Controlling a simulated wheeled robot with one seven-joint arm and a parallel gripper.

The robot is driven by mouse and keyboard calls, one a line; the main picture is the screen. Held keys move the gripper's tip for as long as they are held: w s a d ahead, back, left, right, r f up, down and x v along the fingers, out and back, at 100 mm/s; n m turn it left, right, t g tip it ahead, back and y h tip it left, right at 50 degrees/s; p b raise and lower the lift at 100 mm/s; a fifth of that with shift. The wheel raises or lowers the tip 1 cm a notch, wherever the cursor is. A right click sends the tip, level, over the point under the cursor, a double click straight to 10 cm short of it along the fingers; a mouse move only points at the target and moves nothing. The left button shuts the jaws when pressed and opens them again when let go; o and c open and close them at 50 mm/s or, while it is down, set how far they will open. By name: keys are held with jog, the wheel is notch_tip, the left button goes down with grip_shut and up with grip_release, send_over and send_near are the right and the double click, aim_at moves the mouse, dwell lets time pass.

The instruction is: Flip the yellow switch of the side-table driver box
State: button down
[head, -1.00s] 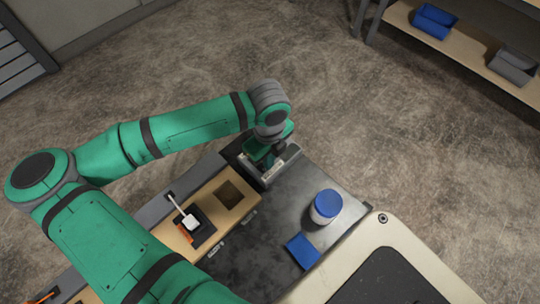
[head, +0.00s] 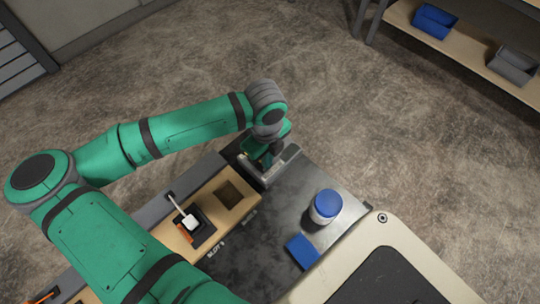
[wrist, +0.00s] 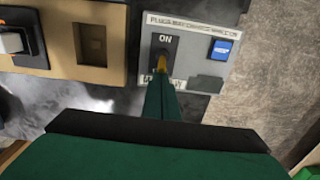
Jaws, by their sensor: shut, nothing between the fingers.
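The driver box (wrist: 190,84) is a grey panel with a printed title strip, an "ON" label and a dark switch plate. It also shows in the head view (head: 283,167), partly covered by my arm. The yellow switch (wrist: 161,60) stands in the dark plate below "ON". My gripper (wrist: 161,80) is shut and empty, with its green fingertips right at the switch's near side. I cannot tell if they touch. The fingers hide the lower part of the switch plate. In the head view my gripper is over the box, its tips mostly hidden.
A blue rectangle (wrist: 221,49) is on the panel's right. A wooden block with a square recess (head: 231,194) and a white part (head: 190,221) adjoin the box. A blue-lidded jar (head: 325,206) and blue piece (head: 303,251) are on the dark table (head: 262,262).

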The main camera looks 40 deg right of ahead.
jog(key=shift+w, duration=0.8)
notch_tip(320, 180, up, 7)
jog(key=shift+s, duration=0.45)
dwell(0.5)
dwell(0.5)
